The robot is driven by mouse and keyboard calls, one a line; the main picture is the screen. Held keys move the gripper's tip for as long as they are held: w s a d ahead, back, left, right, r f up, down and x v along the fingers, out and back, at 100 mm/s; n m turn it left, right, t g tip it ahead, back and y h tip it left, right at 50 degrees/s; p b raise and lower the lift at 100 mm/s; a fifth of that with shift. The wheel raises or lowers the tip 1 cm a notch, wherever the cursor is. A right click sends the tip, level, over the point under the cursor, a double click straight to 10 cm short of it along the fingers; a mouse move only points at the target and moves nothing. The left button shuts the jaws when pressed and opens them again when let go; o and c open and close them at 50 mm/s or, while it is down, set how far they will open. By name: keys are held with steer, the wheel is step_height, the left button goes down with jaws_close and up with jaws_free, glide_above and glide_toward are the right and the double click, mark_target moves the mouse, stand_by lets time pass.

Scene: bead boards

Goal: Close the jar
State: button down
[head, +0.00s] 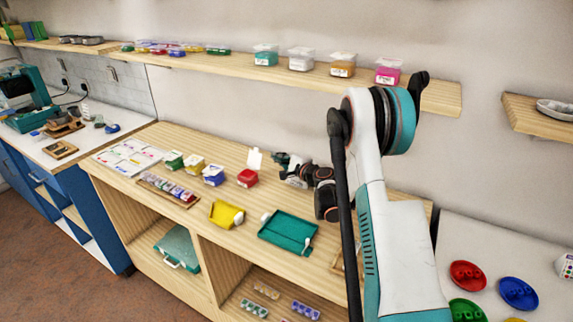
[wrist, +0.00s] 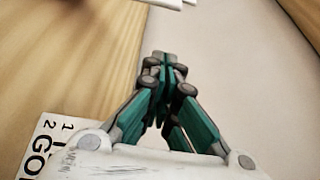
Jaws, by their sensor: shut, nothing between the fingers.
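A small red jar (head: 248,178) stands on the wooden bench in the head view. Its white lid (head: 255,158) is open and stands upright at the jar's back edge. My gripper (head: 280,158) is just right of the lid in the head view, apart from it as far as I can tell. In the wrist view my gripper (wrist: 160,58) has its teal fingers together with nothing between them. A white edge (wrist: 165,3) shows at the top of the wrist view; I cannot tell whether it is the lid.
Blue (head: 213,176), yellow (head: 193,165) and green (head: 173,160) jars stand in a row to the left. A yellow tray (head: 227,214) and a teal tray (head: 288,233) lie in front. A wall shelf (head: 220,62) with several clear containers runs above.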

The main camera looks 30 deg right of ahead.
mark_target(255, 158)
steer(key=shift+w+a+f+b, duration=0.1)
steer(key=shift+w+a+b, duration=0.15)
steer(key=shift+w, duration=0.35)
steer(key=shift+w+a+f+b, duration=0.1)
steer(key=shift+w+a, duration=0.2)
steer(key=shift+w, duration=0.25)
steer(key=shift+s+a+r+b, duration=0.3)
steer(key=shift+s+a+r, duration=0.35)
steer(key=shift+a, duration=0.25)
steer(key=shift+s+a+r, duration=0.2)
steer(key=shift+a, duration=0.25)
steer(key=shift+w, duration=0.15)
